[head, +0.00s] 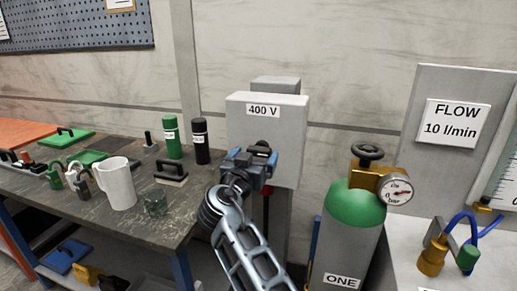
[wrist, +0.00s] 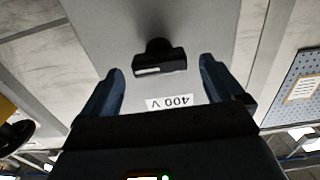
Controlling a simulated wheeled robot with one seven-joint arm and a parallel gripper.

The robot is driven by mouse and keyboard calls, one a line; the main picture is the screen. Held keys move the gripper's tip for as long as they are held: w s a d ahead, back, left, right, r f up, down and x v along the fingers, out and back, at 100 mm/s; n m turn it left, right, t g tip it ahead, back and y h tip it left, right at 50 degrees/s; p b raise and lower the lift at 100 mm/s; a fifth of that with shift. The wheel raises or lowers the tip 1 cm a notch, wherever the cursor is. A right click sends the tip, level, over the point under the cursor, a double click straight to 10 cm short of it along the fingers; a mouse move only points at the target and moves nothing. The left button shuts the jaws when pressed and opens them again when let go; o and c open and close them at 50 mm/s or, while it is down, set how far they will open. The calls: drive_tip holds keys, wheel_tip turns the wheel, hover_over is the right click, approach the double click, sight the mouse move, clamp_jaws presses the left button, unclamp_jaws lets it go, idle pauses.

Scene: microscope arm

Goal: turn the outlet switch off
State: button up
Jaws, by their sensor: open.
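The outlet is a grey box (head: 290,125) with a "400 V" label, fixed at the middle of the head view. Its black switch knob (wrist: 160,58) stands out from the box face and carries a white mark on its handle. In the head view the knob (head: 262,146) is partly hidden by my gripper. My gripper (wrist: 161,68) is open, its two blue fingers on either side of the knob with a gap to each. In the head view my gripper (head: 248,170) is in front of the box's lower face. Whether the fingertips reach the knob's depth is unclear.
A green gas cylinder (head: 353,225) with a valve and gauge stands close to the right of my arm. A workbench (head: 100,210) on the left holds a white jug (head: 117,185), a glass, green and black bottles and several small tools.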

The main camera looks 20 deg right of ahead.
sight(257, 154)
drive_tip(key=shift+p+x, duration=0.3)
drive_tip(key=shift+x, duration=1.65)
drive_tip(key=shift+c, duration=0.3)
drive_tip(key=c, duration=0.9)
